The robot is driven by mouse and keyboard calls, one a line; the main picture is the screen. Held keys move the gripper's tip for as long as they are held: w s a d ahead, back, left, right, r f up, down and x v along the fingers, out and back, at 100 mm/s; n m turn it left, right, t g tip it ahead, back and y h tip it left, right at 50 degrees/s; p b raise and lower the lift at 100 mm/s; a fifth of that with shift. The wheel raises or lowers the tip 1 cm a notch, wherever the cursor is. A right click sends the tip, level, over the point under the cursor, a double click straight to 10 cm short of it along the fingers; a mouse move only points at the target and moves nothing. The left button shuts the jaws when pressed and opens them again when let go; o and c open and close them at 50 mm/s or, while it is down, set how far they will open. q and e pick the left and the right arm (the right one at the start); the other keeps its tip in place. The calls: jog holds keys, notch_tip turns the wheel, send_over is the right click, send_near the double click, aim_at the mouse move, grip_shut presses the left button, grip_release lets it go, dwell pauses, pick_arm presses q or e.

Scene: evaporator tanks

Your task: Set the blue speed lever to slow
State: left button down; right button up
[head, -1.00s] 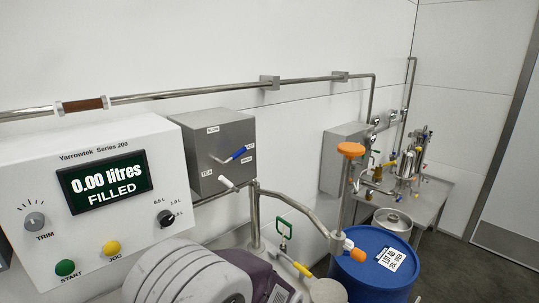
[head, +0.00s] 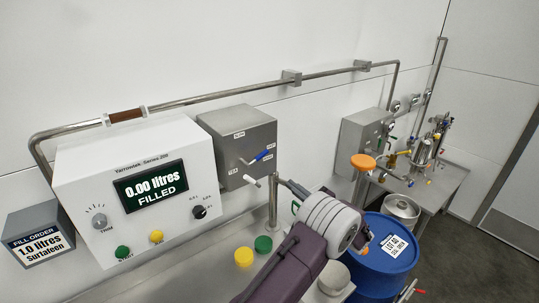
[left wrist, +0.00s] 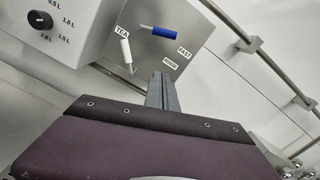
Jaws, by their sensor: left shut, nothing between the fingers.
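The blue speed lever (head: 262,155) sits on the front of a grey steel box (head: 233,153) and points right, toward the FAST label. The lever also shows in the left wrist view (left wrist: 161,32), above a label reading FAST. A white lever (head: 251,181) is below it on the same box, and shows left of it in the left wrist view (left wrist: 126,50). My left gripper (head: 289,184) is right of the box, its fingers partly hidden by its own wrist. In the left wrist view its fingers (left wrist: 162,82) are together and empty, apart from both levers. My right gripper is out of view.
The white control panel (head: 80,185) reading 0.00 litres is left of the box. A steel pipe (head: 240,92) runs along the wall. A yellow cap (head: 243,257) and a green cap (head: 263,244) are below. A blue drum (head: 375,277) and orange knob (head: 363,161) are at right.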

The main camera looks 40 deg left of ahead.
pick_arm(q)
jog(key=shift+a, duration=0.1)
jog(key=w+a+r+p, duration=0.1)
jog(key=a+r+p, duration=0.3)
jog(key=a+p, duration=0.3)
jog(key=x, duration=0.3)
jog(key=shift+s+a, duration=0.2)
jog(key=shift+a, duration=0.15)
jog(key=shift+w+a+f, duration=0.1)
jog(key=shift+f, duration=0.05)
